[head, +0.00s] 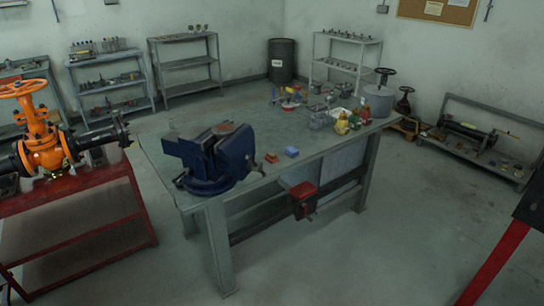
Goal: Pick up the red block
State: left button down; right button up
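A small red block (271,158) lies on the grey workbench top (225,195), near its front edge. It sits just right of the large blue vise (212,158). A small blue block (291,152) lies close to its right, apart from it. I see neither my left nor my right gripper in the head view.
An orange gate valve (42,148) with black pipe ends stands on a red stand (75,190) at the left. Fittings and a grey pot (378,100) crowd the bench's far right. A red box-like part (303,200) is at the bench's front. The floor in front is clear.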

aim_at(271, 158)
jog(key=i+j, duration=0.3)
jog(key=j, duration=0.15)
jog(key=i+j, duration=0.25)
jog(key=j, duration=0.2)
jog(key=i+j, duration=0.3)
jog(key=j, duration=0.15)
jog(key=z, duration=1.45)
